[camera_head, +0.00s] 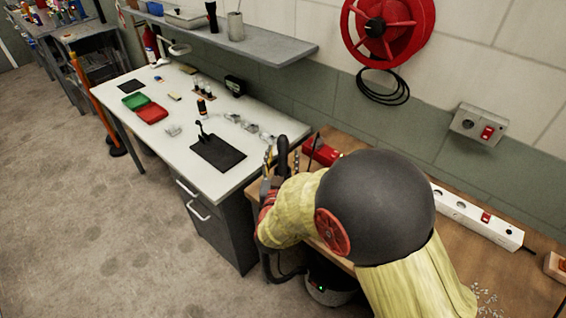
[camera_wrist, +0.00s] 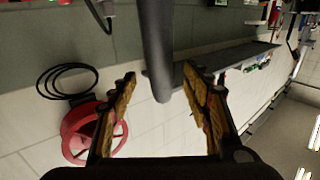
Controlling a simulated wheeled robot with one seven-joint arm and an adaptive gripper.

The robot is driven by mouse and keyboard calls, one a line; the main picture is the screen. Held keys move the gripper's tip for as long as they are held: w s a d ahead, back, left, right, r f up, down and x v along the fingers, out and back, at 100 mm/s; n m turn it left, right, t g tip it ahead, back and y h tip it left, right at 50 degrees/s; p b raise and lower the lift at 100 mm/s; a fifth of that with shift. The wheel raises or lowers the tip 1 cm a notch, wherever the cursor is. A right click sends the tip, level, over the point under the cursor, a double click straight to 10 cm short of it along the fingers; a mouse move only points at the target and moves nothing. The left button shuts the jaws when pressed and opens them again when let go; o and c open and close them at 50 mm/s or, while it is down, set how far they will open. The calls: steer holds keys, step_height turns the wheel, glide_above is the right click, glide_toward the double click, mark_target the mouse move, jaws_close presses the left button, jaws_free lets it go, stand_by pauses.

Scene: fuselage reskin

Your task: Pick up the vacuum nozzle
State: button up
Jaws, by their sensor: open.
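The vacuum nozzle (camera_head: 283,148) is a dark tube with a curved top at the left end of the wooden bench. In the wrist view the dark tube (camera_wrist: 157,45) reaches down from the top edge, between the two fingers. My gripper (camera_head: 282,161) is open, with its worn yellow finger pads on either side of the tube. In the wrist view my gripper (camera_wrist: 158,75) shows a gap between each finger and the tube. My arm hides the lower part of the nozzle in the head view.
The wooden bench (camera_head: 530,275) holds a white power strip (camera_head: 475,217) and a red object (camera_head: 322,151). A white table (camera_head: 150,150) with small items stands to the left. A vacuum canister (camera_head: 328,290) sits below the bench. A shelf (camera_head: 260,43) and red hose reel (camera_head: 388,28) are on the wall.

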mark_target(282, 150)
steer(key=w+b, duration=0.1)
steer(key=w, duration=0.3)
steer(key=shift+w+d, duration=0.15)
steer(key=shift+d, duration=0.05)
steer(key=shift+w+r, duration=0.1)
steer(key=shift+w, duration=0.2)
steer(key=shift+c, duration=0.4)
steer(key=c, duration=1.1)
jaws_close()
